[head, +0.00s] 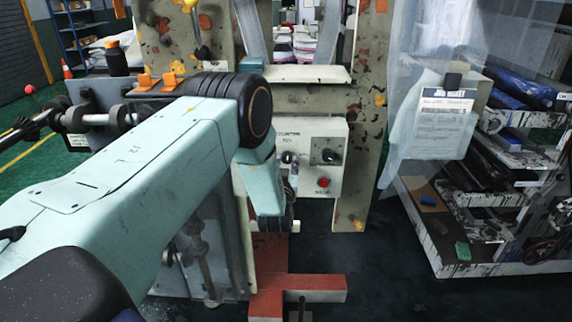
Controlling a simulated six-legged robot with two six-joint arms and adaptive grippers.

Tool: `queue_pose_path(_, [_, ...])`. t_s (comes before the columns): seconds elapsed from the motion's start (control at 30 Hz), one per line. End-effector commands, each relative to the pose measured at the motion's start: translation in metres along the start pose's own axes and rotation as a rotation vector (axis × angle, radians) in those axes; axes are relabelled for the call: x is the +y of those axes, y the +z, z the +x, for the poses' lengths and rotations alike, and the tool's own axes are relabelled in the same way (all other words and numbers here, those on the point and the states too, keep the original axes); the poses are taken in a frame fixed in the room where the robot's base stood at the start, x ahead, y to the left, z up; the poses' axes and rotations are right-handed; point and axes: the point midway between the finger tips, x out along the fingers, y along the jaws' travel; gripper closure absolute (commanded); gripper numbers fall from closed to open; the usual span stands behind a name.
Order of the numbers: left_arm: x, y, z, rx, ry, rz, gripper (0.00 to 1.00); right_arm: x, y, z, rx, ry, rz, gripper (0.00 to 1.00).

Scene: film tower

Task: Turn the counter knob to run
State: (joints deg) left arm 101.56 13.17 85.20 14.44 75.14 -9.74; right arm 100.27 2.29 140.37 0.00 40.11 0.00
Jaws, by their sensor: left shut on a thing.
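The control panel (305,132) is a pale box on the machine's frame, with small lettering too blurred to read surely. The counter knob (288,157) is a small dark knob on the panel's left half. My left arm comes in from the left and bends down in front of the panel. My left gripper (292,170) is at this knob and shut on it, partly hidden by my own wrist. Which way the knob points cannot be told. My right gripper is not in view.
A second dark knob (328,156) on a black plate and a red button (323,182) sit close to the right on the panel. A clipboard sheet (445,115) hangs on plastic film at right. A shelf rack (490,262) stands further right; dark floor lies between.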

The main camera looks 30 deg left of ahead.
Motion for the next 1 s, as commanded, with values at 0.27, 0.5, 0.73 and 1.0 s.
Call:
queue_pose_path(0.27, [0.0, 0.003, 0.001, 0.016, -0.003, -0.192, 1.0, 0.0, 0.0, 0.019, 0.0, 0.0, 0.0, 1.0])
queue_pose_path(0.5, [0.0, 0.001, 0.001, 0.019, -0.003, -0.231, 1.0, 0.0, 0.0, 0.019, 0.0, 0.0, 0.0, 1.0])
queue_pose_path(0.73, [0.0, 0.001, 0.001, 0.018, -0.002, -0.229, 0.64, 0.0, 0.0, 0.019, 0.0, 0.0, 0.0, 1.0])
queue_pose_path(1.0, [0.0, 0.001, 0.0, 0.019, -0.002, -0.228, 0.47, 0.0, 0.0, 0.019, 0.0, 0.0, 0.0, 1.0])
